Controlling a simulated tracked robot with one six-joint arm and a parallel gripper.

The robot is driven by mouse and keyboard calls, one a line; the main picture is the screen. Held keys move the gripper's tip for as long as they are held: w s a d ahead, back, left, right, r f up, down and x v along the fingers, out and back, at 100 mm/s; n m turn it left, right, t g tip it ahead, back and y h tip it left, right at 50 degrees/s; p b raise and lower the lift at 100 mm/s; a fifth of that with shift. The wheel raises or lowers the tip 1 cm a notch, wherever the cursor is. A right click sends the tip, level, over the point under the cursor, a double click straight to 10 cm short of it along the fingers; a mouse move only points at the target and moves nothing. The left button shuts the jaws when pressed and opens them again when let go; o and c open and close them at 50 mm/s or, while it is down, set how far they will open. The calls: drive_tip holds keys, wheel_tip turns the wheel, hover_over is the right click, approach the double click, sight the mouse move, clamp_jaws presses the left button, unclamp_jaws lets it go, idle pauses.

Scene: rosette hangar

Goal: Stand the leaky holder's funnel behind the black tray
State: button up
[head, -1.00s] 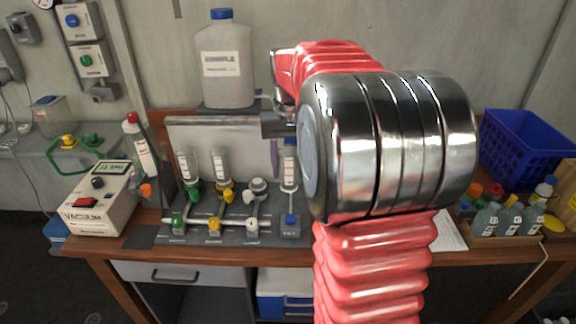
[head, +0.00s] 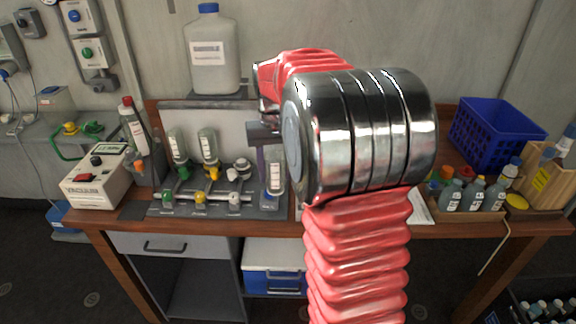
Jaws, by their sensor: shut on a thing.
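My gripper (head: 262,142) hangs in front of the back panel, partly covered by my arm's silver joint. One purple finger shows, pointing down. Right beside it is a clear, white-labelled funnel (head: 276,178), upright and shut in the jaws; its height above the bench is hard to judge. Two similar funnels stand upright on the green-valve holder (head: 183,173) and the yellow-valve holder (head: 213,173). The holder with the white valve (head: 235,174) carries no funnel. A flat dark piece (head: 134,210), possibly the black tray, lies left of the rack. My arm hides the bench's middle.
The vacuum box (head: 97,185) and a red-capped bottle (head: 133,125) stand at left. A large blue-capped jug (head: 213,60) is on a shelf above the rack. At right are a blue basket (head: 490,135), small bottles (head: 474,193) and a wooden box (head: 545,182).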

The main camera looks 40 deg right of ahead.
drive_tip(key=w+a+f+n, duration=0.2)
drive_tip(key=a+f, duration=0.4)
drive_tip(key=a, duration=0.4)
drive_tip(key=w+a+f+n, duration=0.2)
drive_tip(key=a+f, duration=0.5)
drive_tip(key=a, duration=0.4)
drive_tip(key=shift+w+f+n, duration=0.3)
drive_tip(key=shift+w, duration=0.5)
